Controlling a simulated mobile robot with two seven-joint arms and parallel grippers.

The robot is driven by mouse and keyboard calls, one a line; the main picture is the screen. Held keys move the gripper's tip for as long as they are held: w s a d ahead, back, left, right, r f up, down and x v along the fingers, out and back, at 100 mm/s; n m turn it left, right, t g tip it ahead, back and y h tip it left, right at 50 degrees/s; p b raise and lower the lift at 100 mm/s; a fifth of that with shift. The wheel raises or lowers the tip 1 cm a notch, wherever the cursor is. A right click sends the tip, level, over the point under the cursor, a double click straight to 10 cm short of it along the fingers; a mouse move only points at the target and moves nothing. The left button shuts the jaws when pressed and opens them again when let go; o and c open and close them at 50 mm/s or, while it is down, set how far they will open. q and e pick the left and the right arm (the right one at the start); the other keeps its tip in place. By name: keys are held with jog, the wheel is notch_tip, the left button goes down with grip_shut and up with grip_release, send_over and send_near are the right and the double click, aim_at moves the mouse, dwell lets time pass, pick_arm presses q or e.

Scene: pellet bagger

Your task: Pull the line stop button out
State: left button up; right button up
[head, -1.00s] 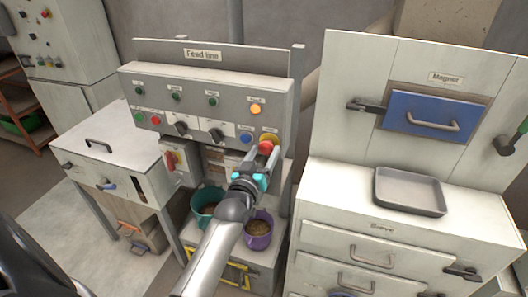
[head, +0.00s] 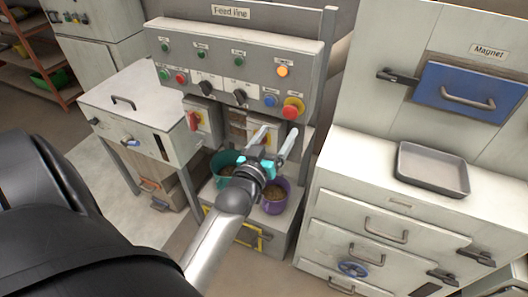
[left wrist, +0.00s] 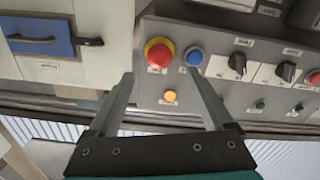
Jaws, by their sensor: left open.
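The line stop button (head: 291,110) is a red mushroom head on a yellow ring at the lower right of the grey Feed line panel (head: 224,55). In the left wrist view the red button (left wrist: 159,54) shows at the upper middle, beyond the fingertips. My left gripper (head: 275,136) is open and empty, its two fingers spread, below and a little left of the button and apart from it. The left wrist view shows the open fingers (left wrist: 163,78) with nothing between them. My right gripper is not in view.
A blue button (head: 270,101) sits just left of the red one and an orange lamp (head: 283,71) above it. A teal bucket (head: 222,160) and a purple bucket (head: 276,199) stand below. A cabinet with a grey tray (head: 433,169) is at the right.

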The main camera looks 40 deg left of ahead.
pick_arm(q)
jog(key=v, duration=0.7)
jog(key=shift+s+b, duration=0.2)
jog(key=shift+b, duration=0.1)
